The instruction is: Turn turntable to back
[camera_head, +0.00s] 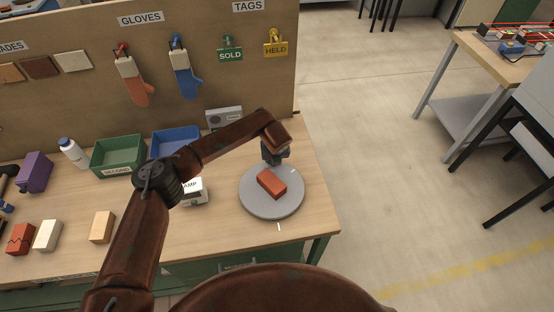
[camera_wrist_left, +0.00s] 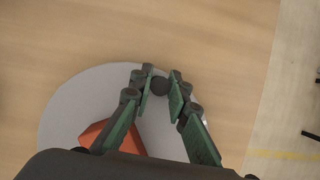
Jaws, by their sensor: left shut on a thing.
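The grey round turntable (camera_head: 272,209) sits near the right end of the wooden bench. An orange-red brick (camera_head: 272,183) lies on it near the middle. My left gripper (camera_head: 275,158) is at the turntable's far edge. In the left wrist view, its green-padded fingers (camera_wrist_left: 160,88) are shut on a dark round knob (camera_wrist_left: 160,85) at the turntable's rim. There the brick (camera_wrist_left: 93,133) shows partly behind one finger, and the turntable (camera_wrist_left: 62,122) spreads below. My right gripper is in neither view.
A white box (camera_head: 194,192) stands left of the turntable. A pale mark (camera_head: 279,226) is on the bench front of the turntable.

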